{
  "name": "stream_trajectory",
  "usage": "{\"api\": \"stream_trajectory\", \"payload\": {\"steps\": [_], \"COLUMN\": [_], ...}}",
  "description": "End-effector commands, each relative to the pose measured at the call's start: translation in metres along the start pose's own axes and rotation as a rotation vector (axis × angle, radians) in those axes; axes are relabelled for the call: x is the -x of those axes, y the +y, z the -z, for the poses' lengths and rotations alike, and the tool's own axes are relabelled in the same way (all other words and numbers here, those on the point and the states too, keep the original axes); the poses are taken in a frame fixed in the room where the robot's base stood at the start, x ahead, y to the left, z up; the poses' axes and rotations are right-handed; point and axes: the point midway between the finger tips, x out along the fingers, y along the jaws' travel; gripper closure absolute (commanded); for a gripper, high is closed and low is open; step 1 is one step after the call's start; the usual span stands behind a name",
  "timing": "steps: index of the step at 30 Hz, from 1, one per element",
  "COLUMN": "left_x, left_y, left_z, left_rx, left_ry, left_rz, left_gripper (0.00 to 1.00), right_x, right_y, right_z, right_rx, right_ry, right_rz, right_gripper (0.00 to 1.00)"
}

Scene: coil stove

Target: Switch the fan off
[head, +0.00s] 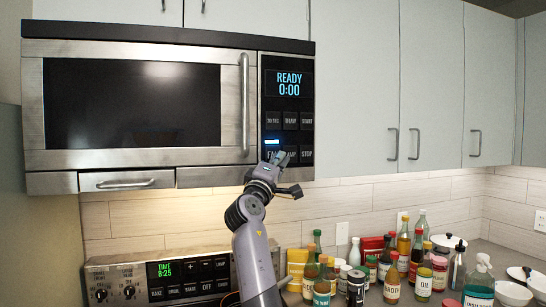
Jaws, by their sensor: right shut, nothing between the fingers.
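The microwave (135,107) hangs above the stove, with a black control panel (288,105) on its right side. The display reads READY 0:00. The FAN button (271,154) is at the lower left of the panel, with a lit blue bar above it. Its label is partly covered by my right gripper (280,158). That gripper is shut and empty, its tips pointing up at the panel's lower edge, over or just in front of the button. I cannot tell whether it touches. My left gripper is not in view.
The stove's control panel (160,281) with knobs and a green clock is below. Several bottles and jars (392,277) crowd the counter at right, near a spray bottle (479,283) and pots. White cabinets (355,80) line the wall. Space before the backsplash is clear above the bottles.

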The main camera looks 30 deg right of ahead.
Motion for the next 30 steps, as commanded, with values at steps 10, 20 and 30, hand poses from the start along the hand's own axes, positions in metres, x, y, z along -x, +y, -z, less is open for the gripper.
{"api": "stream_trajectory", "payload": {"steps": [10,20,30], "left_x": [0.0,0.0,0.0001], "left_y": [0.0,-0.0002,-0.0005], "left_z": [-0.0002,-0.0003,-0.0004], "left_rx": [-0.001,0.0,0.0], "left_ry": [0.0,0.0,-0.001], "left_rz": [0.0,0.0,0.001], "left_gripper": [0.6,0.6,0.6], "right_x": [0.0002,-0.0014,-0.0063], "right_y": [-0.0002,-0.0012,-0.0038], "right_z": [0.0001,0.0012,0.0044], "right_rx": [0.0,0.0,0.0], "right_ry": [0.0,0.0,-0.001], "right_rz": [0.0,0.001,-0.001], "right_gripper": [1.0,1.0,1.0]}}
